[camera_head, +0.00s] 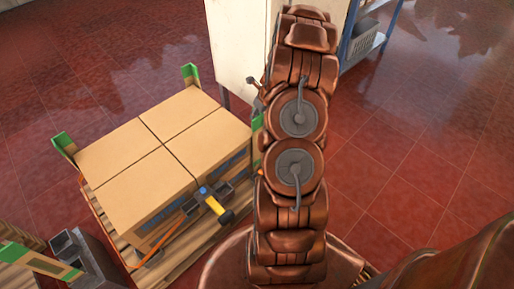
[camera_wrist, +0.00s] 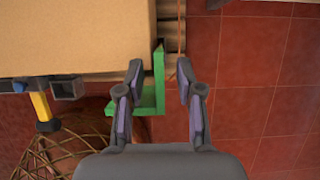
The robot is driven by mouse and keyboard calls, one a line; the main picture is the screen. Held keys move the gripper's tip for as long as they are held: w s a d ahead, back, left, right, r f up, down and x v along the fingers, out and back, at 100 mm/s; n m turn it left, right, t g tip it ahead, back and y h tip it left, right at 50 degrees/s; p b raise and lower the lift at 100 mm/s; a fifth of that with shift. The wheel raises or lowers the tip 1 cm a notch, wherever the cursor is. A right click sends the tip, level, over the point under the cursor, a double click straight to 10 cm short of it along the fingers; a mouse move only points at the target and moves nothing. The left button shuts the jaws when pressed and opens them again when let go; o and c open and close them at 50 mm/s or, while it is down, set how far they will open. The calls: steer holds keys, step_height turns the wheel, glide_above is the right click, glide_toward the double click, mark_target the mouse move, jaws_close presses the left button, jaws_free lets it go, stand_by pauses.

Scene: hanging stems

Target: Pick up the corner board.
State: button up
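The corner board is a green L-shaped piece in the wrist view (camera_wrist: 159,85), standing at the near right corner of a cardboard box stack (camera_wrist: 70,35). It also shows as a green sliver beside my arm in the head view (camera_head: 257,123). My gripper (camera_wrist: 155,88) is open. The upright leg of the L appears between the two fingers, and the left finger covers part of the other leg. I cannot tell whether either finger touches it.
Boxes stand on a wooden pallet (camera_head: 183,262) with other green-topped boards at the back corner (camera_head: 190,74) and left corner (camera_head: 63,144). A yellow-handled tool (camera_head: 216,205) sits at the box side. A pale cabinet (camera_head: 236,45) stands behind.

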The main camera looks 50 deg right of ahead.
jaws_close()
stand_by(0.3)
steer(key=shift+r, duration=0.15)
step_height(320, 180, up, 12)
steer(key=p, duration=0.2)
steer(key=s, duration=1.8)
steer(key=shift+a, duration=0.2)
